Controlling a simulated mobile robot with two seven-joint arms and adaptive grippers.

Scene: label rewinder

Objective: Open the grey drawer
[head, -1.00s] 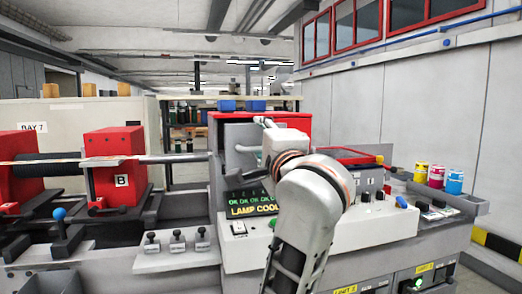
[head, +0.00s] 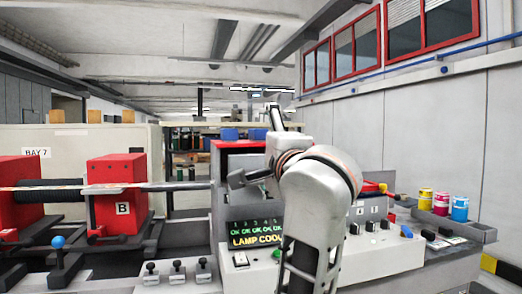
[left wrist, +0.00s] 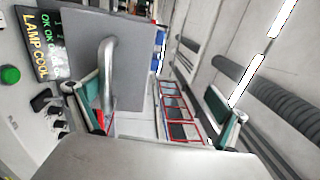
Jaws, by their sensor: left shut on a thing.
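The grey drawer (left wrist: 128,60) shows in the left wrist view as a flat grey front with a bent metal handle (left wrist: 107,72) on it. In the head view a grey face (head: 237,168) stands under a red top, partly hidden behind my left gripper (head: 257,150). How far the drawer is out cannot be told. My right gripper is not in view.
A display reading LAMP COOL (head: 256,234) and a control console (head: 390,250) are close below my left arm. Red blocks (head: 117,195) on a bar stand left. Paint tins (head: 441,203) stand right. A grey wall (head: 430,140) bounds the right side.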

